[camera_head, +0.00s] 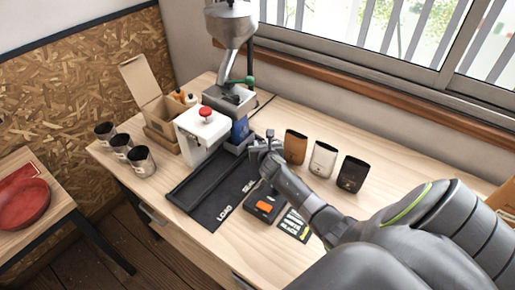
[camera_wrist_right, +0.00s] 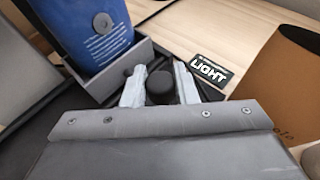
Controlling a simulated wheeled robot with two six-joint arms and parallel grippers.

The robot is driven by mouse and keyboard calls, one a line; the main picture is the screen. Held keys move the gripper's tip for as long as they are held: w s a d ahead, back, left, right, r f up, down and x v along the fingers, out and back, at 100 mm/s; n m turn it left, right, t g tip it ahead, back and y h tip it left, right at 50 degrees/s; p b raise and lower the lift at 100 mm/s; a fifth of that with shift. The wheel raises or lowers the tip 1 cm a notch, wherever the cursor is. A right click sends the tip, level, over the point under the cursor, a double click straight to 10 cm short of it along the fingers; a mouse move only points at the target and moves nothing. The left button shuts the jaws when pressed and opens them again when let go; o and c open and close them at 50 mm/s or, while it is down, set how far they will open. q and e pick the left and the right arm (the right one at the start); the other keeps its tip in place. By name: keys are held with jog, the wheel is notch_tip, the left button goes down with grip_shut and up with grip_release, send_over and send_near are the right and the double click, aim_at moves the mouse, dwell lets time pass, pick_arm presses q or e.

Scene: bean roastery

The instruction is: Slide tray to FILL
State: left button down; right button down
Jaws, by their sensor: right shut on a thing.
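The grey tray (camera_wrist_right: 100,86) holds an upright blue bag (camera_wrist_right: 88,30) in the right wrist view. In the head view the tray (camera_head: 238,146) and the bag (camera_head: 240,130) are beside the white machine, below the grinder, partly hidden. My right gripper (camera_head: 262,146) is at the tray's near right side. Its two pale fingers (camera_wrist_right: 160,78) are shut on a round black knob (camera_wrist_right: 160,90) beside the tray. The dark track mat (camera_head: 205,195) reads LOAD and SEAL; I see no FILL label. My left gripper is not in view.
Three pouches (camera_head: 323,160) stand to the right. A black device (camera_head: 264,204) lies near my right arm. Metal cups (camera_head: 141,160) stand at left.

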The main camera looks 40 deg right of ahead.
jog(key=shift+w+d+r, duration=0.1)
jog(key=shift+d+r, duration=0.05)
jog(key=shift+r, duration=0.05)
dwell(0.3)
jog(key=c, duration=1.4)
grip_release()
jog(key=shift+c, duration=0.2)
jog(key=o, duration=0.3)
jog(key=shift+d+f, duration=0.15)
jog(key=shift+f, duration=0.1)
jog(key=shift+s+a+r, duration=0.3)
jog(key=shift+s+a, duration=0.1)
jog(key=shift+s, duration=0.1)
jog(key=v, duration=1.6)
jog(key=shift+d, duration=0.15)
